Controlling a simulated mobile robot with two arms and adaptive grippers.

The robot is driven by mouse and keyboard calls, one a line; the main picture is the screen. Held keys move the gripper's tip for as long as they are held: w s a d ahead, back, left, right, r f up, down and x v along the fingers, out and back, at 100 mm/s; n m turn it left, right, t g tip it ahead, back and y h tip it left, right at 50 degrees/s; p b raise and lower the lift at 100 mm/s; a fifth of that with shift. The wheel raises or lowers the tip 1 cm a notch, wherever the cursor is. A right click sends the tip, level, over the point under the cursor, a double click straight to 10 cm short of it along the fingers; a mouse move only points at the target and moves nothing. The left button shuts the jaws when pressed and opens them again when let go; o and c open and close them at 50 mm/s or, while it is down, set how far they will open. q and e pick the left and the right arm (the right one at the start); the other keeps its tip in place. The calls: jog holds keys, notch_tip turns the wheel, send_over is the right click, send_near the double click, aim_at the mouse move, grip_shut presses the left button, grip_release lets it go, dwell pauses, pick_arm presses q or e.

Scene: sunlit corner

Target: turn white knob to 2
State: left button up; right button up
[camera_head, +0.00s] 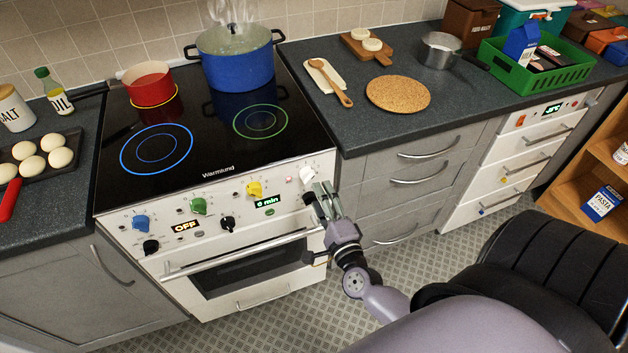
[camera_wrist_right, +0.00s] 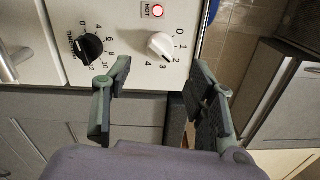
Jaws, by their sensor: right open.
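The white knob (camera_head: 307,174) is at the right end of the stove's front panel. My right gripper (camera_head: 324,198) is open, just below and in front of the knob. In the wrist view its fingers (camera_wrist_right: 160,72) are spread on either side of the knob, with nothing between them, and appear apart from it. My left gripper is not in view.
A black timer knob (camera_wrist_right: 90,46) is beside the white one, and a red HOT lamp (camera_wrist_right: 157,11) is lit. Yellow (camera_head: 255,188), green and blue knobs share the panel. The oven handle (camera_head: 240,252) runs below. A steaming blue pot (camera_head: 236,60) and red pan (camera_head: 148,83) stand on the hob.

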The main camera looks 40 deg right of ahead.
jog(key=v, duration=0.5)
jog(key=shift+s, duration=0.15)
jog(key=s+a+f+n+g+y, duration=0.25)
jog(key=f+n, duration=0.25)
jog(key=f, duration=0.5)
jog(key=s+a+f+n+g+y, duration=0.15)
jog(key=s+f+n, duration=0.3)
jog(key=f, duration=0.45)
jog(key=s+a+f+n+g+y, duration=0.1)
jog(key=s+a+f+n+g, duration=0.3)
jog(key=f, duration=0.6)
jog(key=s+d+f+n+g, duration=0.1)
jog(key=s+f+n+g, duration=0.3)
jog(key=s, duration=0.6)
jog(key=s+f+n+g, duration=0.4)
jog(key=s+f+n, duration=0.4)
jog(key=s+f, duration=0.3)
jog(key=shift+s+d+f+h, duration=0.25)
jog(key=shift+s+d+h, duration=0.05)
jog(key=shift+s+d, duration=0.1)
